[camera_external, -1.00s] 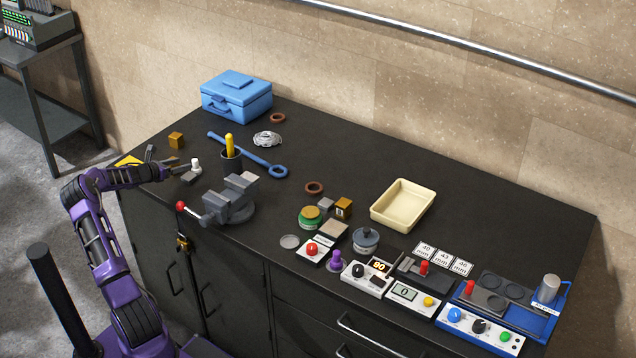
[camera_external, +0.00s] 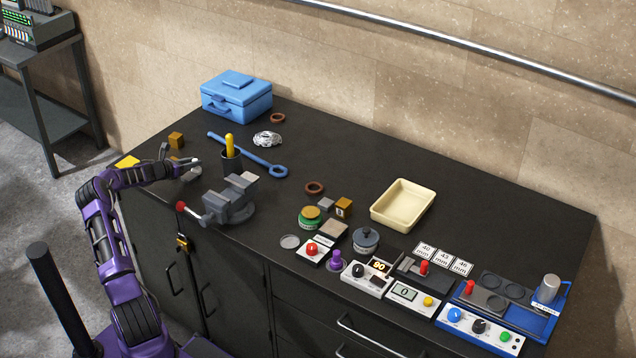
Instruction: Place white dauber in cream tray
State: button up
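The white dauber (camera_external: 196,162) is at the left end of the black bench, mostly hidden by my gripper; only a small pale bit shows near the fingertips. My gripper (camera_external: 191,164) is at the dauber, reaching in from the left. The fingers are too small and overlapped to tell whether they are open or shut on it. A small grey piece (camera_external: 192,175) shows just below the fingers. The cream tray (camera_external: 402,205) is a shallow, empty rectangular tray on the bench, right of centre, far from my gripper.
A black cup with a yellow stick (camera_external: 230,155) and a grey vise (camera_external: 232,199) stand just right of my gripper. A blue wrench (camera_external: 247,154) lies behind. A brown ring (camera_external: 314,187) and small blocks (camera_external: 342,207) lie left of the tray. Bench behind the tray is clear.

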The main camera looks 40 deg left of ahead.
aim_at(194, 169)
grip_shut()
jog(key=shift+r, duration=0.1)
notch_tip(194, 169, up, 10)
jog(key=p, duration=0.1)
jog(key=shift+p, duration=0.3)
